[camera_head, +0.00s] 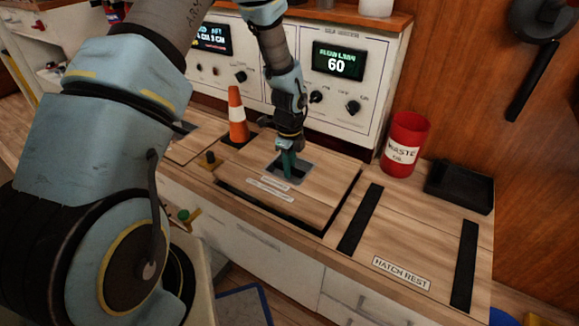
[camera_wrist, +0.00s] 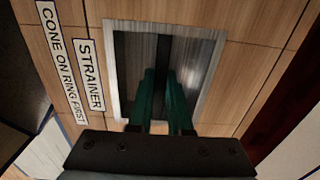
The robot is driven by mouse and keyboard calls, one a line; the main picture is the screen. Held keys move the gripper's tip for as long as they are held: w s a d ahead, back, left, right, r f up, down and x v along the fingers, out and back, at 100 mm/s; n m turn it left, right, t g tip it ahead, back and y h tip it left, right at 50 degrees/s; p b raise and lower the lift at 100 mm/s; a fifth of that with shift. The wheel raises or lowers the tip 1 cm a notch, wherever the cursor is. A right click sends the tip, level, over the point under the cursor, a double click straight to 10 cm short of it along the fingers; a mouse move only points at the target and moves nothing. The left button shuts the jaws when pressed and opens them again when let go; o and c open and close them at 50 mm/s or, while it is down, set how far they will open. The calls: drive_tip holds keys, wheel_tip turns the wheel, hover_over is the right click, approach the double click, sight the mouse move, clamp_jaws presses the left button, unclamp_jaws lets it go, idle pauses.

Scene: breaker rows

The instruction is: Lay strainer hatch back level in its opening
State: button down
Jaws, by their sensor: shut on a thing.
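The strainer hatch (camera_head: 310,200) is a wooden panel in the counter top, with two white labels on it. In the wrist view the hatch (camera_wrist: 240,70) shows the labels "STRAINER" and "CONE ON RING FIRST". A metal-rimmed recess (camera_wrist: 207,65) in it holds a dark handle bar (camera_wrist: 162,50). My gripper (camera_head: 288,168) points down into this recess. Its green fingers (camera_wrist: 165,100) are shut on the bar; the tips are partly hidden. A dark band runs along the hatch's front and right edges; I cannot tell whether the hatch is fully flush.
An orange cone (camera_head: 237,115) stands behind left of the hatch, and a brass knob (camera_head: 210,160) is near its left corner. The hatch rest (camera_head: 400,235), with two black strips, is clear at right. A red waste can (camera_head: 405,145) and black tray (camera_head: 459,187) stand behind it.

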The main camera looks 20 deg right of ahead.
drive_tip(key=shift+f+b, duration=0.45)
drive_tip(key=shift+f, duration=0.45)
drive_tip(key=shift+f, duration=0.35)
drive_tip(key=shift+f+b, duration=0.45)
drive_tip(key=shift+f, duration=0.1)
drive_tip(key=c, duration=0.8)
unclamp_jaws()
drive_tip(key=shift+o, duration=0.2)
wheel_tip(320, 180, up, 11)
drive_tip(key=shift+f+p, duration=0.1)
drive_tip(key=shift+p, duration=0.9)
